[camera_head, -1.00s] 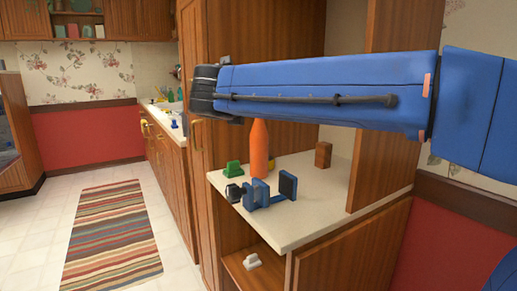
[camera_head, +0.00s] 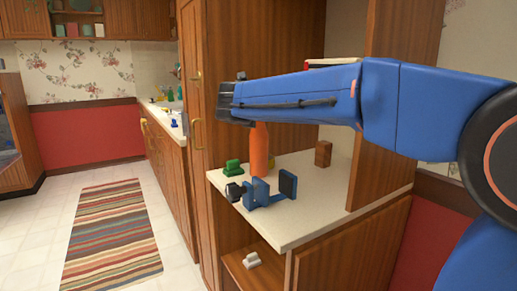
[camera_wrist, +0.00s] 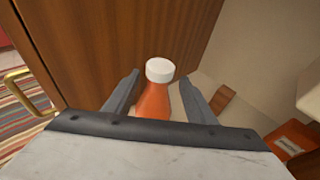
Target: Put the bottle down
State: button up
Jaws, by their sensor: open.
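The orange bottle (camera_head: 259,150) stands upright on the cream counter (camera_head: 318,213), behind the blue object. In the wrist view the bottle (camera_wrist: 155,103) shows its white cap and orange shoulder. My gripper (camera_wrist: 162,85) is open, with one finger on each side of the bottle in that view and a gap on both sides. In the head view my arm hides the bottle's cap and the gripper's fingers.
A blue clamp-like object (camera_head: 262,191) lies at the counter's front, and a green object (camera_head: 232,167) lies left of the bottle. A brown block (camera_head: 323,153) stands at the back right. Wooden cabinet panels (camera_head: 385,100) flank the counter.

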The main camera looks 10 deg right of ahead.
jog(key=x, duration=0.4)
jog(key=shift+w, duration=0.5)
jog(key=shift+r, duration=0.1)
grip_shut()
